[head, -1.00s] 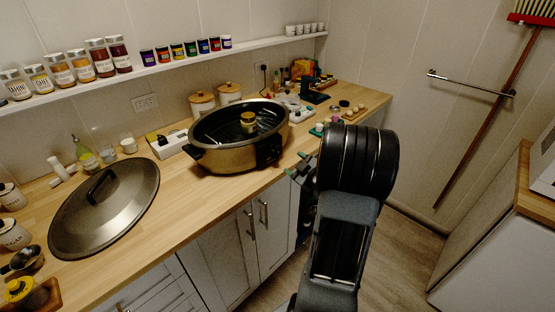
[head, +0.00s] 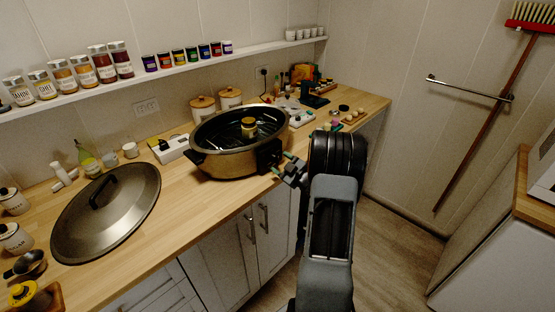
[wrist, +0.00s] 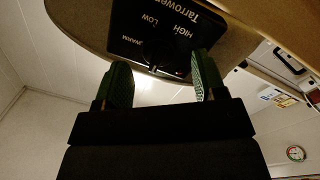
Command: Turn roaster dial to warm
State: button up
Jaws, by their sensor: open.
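The roaster (head: 228,164) is an oval bronze pot with a black rim, standing open on the wooden counter. Its black control panel (head: 268,153) faces my arm. In the wrist view the panel (wrist: 170,18) appears tilted, with the words WARM, LOW and HIGH around a dark dial (wrist: 158,52). The dial is hard to make out against the panel, and I cannot tell which word it points to. My gripper (head: 284,164) is open right in front of the panel. In the wrist view its green fingers (wrist: 162,75) are apart, one on each side of the dial, with no clear contact.
The large roaster lid (head: 110,215) lies on the counter to the left. The floor (head: 395,250) right of my arm is clear.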

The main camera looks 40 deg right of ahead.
aim_at(275, 159)
jog(key=shift+w+a, duration=0.1)
jog(key=shift+w, duration=1.2)
jog(key=shift+c, duration=0.3)
jog(key=c, duration=0.9)
jog(key=shift+o, duration=0.2)
